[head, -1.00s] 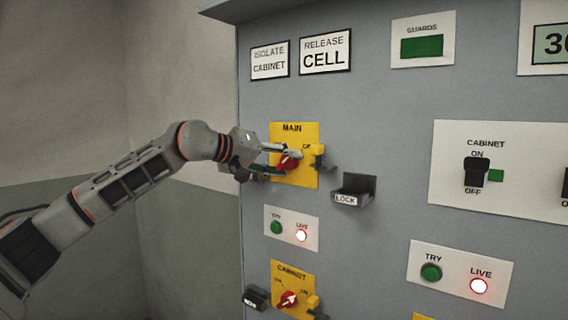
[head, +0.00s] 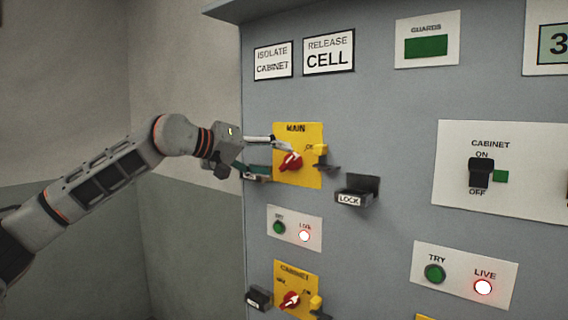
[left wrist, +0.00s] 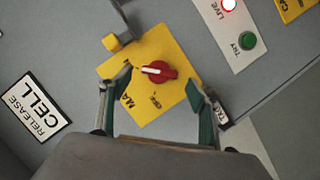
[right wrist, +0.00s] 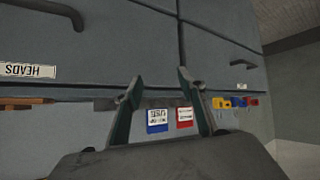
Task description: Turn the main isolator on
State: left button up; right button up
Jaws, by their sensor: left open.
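The main isolator (head: 316,179) is a yellow plate with a red knob (head: 291,162) on the grey cabinet front. The white line on the knob points up and right, towards the ON label. My left gripper (head: 278,158) is open at the left of the knob. In the left wrist view, the red knob (left wrist: 158,71) shows between the spread fingertips (left wrist: 160,78), with clear space on both sides. A finger hides part of the plate's lettering. My right gripper (right wrist: 161,79) is open and empty in the right wrist view, facing another cabinet.
A lock bracket (head: 350,198) sticks out right of the isolator. Below are a green TRY and lit LIVE lamp plate (head: 290,238) and a second yellow CABINET isolator (head: 310,280). Blue (right wrist: 157,128) and red (right wrist: 184,125) tags hang beyond my right fingers.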

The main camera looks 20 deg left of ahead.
pick_arm(q)
jog(key=v, duration=0.6)
jog(key=shift+s+a, duration=0.2)
jog(key=shift+s, duration=0.1)
jog(key=shift+r, duration=0.1)
